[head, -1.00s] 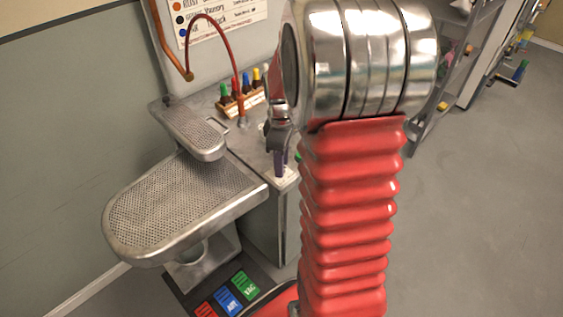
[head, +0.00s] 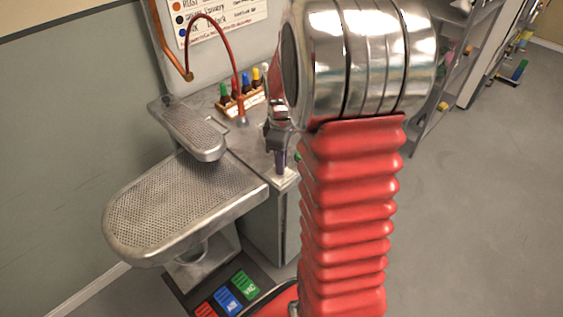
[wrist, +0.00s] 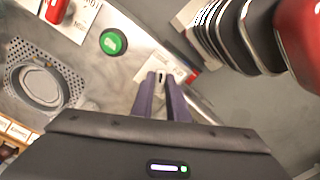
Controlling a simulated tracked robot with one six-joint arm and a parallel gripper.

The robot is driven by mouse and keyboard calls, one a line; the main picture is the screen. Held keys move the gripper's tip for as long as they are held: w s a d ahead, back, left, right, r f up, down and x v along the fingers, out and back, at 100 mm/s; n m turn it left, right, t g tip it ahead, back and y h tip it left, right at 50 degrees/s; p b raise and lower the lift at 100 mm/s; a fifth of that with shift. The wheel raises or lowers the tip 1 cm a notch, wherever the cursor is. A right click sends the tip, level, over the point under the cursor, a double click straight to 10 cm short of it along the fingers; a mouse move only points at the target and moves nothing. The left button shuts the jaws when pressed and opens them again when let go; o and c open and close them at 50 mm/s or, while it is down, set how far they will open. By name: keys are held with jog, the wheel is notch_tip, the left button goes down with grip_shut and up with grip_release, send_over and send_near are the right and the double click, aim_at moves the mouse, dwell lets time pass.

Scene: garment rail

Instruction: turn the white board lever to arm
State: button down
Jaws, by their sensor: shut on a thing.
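My gripper (wrist: 161,80) is shut on the small pale lever (wrist: 160,76) at the board's edge in the wrist view. Its two purple fingers stand on either side of the lever and hide most of it. In the head view my gripper (head: 281,163) points down at a pale label plate (head: 286,179) on the front corner of the metal counter. The lever itself cannot be made out there, and its setting cannot be read.
A green round button (wrist: 113,42) and a red switch (wrist: 57,10) lie close by on the panel. A perforated ironing board (head: 180,205) and several coloured bottles (head: 240,90) stand to the left. Open floor (head: 480,200) lies to the right.

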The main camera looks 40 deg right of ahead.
jog(key=shift+m, duration=0.5)
jog(key=m, duration=1.1)
jog(key=shift+a, duration=0.1)
dwell(0.4)
jog(key=c, duration=1.7)
grip_release()
jog(key=shift+a, duration=0.1)
notch_tip(320, 180, up, 14)
jog(key=shift+f, duration=0.1)
